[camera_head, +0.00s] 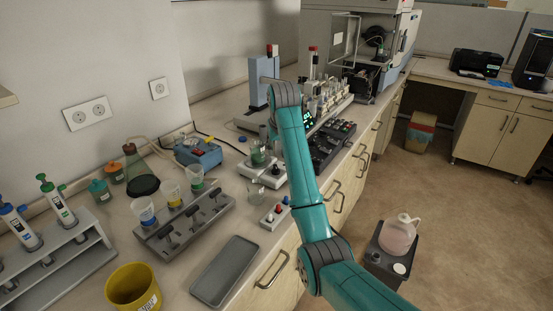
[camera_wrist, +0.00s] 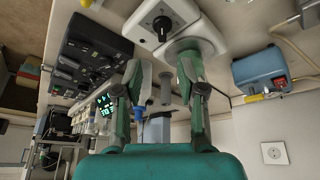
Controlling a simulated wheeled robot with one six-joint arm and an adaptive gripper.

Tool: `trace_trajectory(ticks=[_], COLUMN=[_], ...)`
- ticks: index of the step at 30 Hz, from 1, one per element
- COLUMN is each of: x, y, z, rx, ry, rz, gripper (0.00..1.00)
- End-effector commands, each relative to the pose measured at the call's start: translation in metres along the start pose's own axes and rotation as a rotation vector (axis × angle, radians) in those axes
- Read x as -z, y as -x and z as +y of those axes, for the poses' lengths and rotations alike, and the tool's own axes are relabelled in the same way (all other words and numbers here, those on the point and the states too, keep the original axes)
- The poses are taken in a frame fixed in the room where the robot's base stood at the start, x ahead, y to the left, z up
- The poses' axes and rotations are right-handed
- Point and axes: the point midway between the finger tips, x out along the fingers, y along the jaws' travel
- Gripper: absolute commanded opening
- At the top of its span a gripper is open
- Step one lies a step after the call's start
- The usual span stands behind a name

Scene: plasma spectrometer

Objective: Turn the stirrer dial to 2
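The stirrer (camera_head: 262,180) is a small white unit on the bench with a beaker of green liquid (camera_head: 259,157) on it. In the wrist view, the white stirrer (camera_wrist: 140,35) is at the top, with its round black dial (camera_wrist: 162,25) pointing at me. The dial's setting is too small to read. My gripper (camera_wrist: 162,72) is open and empty, its two green fingers well apart. The dial appears above the gap between them, with no visible contact. The right finger overlaps the beaker's greenish base in the picture.
A black control block (camera_head: 330,145) with several knobs lies right of the stirrer; it also shows in the wrist view (camera_wrist: 85,55). A blue box (camera_head: 198,153) stands to the left.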

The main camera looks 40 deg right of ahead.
Motion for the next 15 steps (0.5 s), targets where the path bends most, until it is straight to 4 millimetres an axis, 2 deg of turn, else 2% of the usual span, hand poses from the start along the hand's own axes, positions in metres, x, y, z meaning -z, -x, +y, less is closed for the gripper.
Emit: trace_trajectory(ticks=[5,10,15], x=[-0.002,-0.003,-0.004], y=[0.0,-0.022,-0.053], z=[-0.004,-0.004,-0.005], rx=[0.033,0.031,0.03], ry=[-0.014,-0.013,-0.013], rz=[-0.032,-0.033,-0.033], gripper=[0.4,0.4,0.4])
